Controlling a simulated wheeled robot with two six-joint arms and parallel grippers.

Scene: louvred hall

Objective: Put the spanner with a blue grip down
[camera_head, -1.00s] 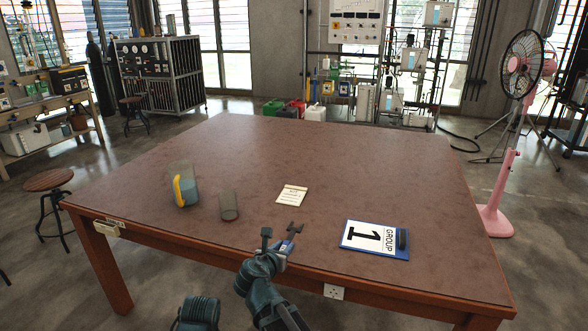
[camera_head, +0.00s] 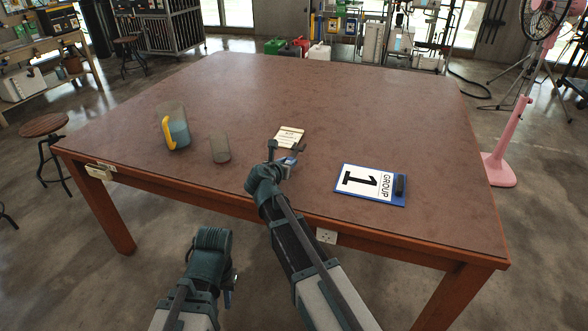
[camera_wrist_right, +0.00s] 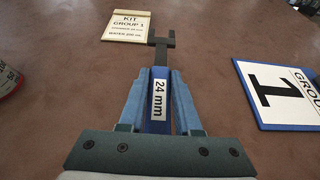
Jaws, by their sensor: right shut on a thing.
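My right gripper (camera_head: 284,158) is shut on the grip, with a finger on each side in the right wrist view (camera_wrist_right: 158,95). The head points away from me, close to the kit card in the picture. The spanner is over the table (camera_head: 310,95); I cannot tell its exact height. My left gripper (camera_head: 228,286) hangs low in front of the table, and its jaws are not clear.
A kit card (camera_head: 289,136) lies beyond the spanner. A yellow-handled jug (camera_head: 175,128) and a grey beaker (camera_head: 219,148) stand left. The far table is clear.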

